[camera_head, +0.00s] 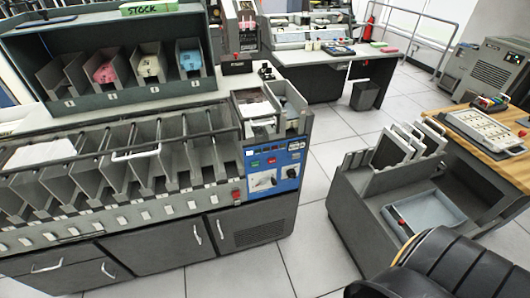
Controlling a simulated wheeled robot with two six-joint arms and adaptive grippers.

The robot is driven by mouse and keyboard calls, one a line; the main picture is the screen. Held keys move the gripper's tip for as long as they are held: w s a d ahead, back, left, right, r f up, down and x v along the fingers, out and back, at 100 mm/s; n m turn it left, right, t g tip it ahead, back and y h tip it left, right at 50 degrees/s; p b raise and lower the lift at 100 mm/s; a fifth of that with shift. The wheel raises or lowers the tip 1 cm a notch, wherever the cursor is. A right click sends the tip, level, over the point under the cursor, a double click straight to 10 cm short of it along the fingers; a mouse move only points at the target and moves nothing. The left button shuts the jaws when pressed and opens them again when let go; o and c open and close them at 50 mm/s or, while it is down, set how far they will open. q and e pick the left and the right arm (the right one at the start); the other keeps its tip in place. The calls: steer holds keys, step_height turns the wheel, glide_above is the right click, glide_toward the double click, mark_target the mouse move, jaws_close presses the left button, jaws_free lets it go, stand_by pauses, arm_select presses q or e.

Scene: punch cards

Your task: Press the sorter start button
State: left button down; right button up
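The card sorter (160,215) is a long grey machine with a row of slanted open pockets, filling the lower left. Its blue control panel (292,172) is on the right end of the front. The panel carries a small green button (254,163) and a small red button (271,160) near its top. A larger red button (237,195) sits just left of the panel. The labels are too small to read. Neither of my grippers is in view.
A grey rack (90,95) with coloured card stacks stands behind the sorter. A grey cart (345,220) with a tray is at the right, beside a wooden table (450,115). A black ribbed thing (450,265) fills the lower right corner. Tiled floor (315,240) lies open between sorter and cart.

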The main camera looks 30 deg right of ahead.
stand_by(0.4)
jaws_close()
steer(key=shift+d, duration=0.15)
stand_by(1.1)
